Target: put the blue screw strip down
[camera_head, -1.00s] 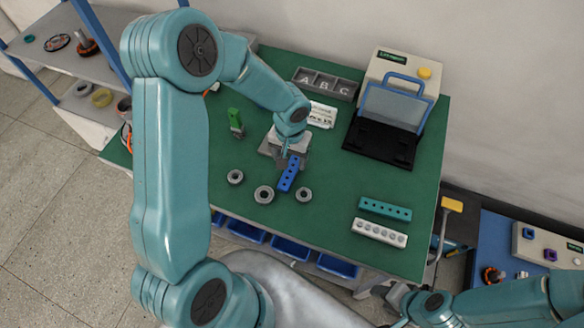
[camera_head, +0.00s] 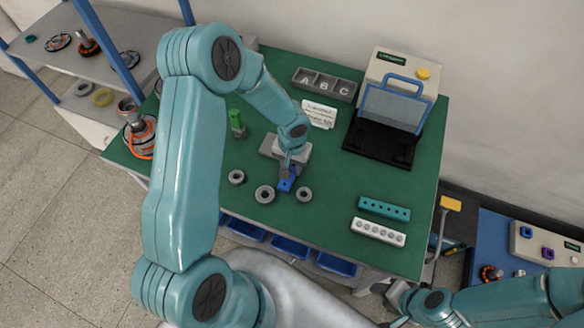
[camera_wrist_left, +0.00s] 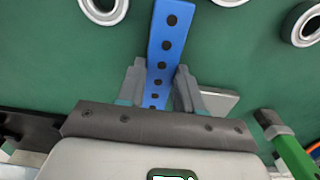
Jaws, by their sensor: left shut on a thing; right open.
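The blue screw strip (camera_head: 286,184) is a blue bar with a row of dark holes. In the head view it is mostly hidden beneath my left gripper (camera_head: 287,172). In the left wrist view the strip (camera_wrist_left: 163,45) runs up from between the two fingers of my left gripper (camera_wrist_left: 159,88), which is shut on it. The strip is low over the green table (camera_head: 335,215); I cannot tell whether it touches. My right arm shows at the lower right of the head view, with its gripper (camera_head: 395,300) off the table's front corner.
Metal rings (camera_head: 265,194) lie around the strip. A green-handled tool (camera_head: 237,122) stands to the left. A teal strip (camera_head: 384,208) and a white strip (camera_head: 379,232) lie at the right. An A-B-C tray (camera_head: 325,84) and a machine (camera_head: 392,105) are at the back.

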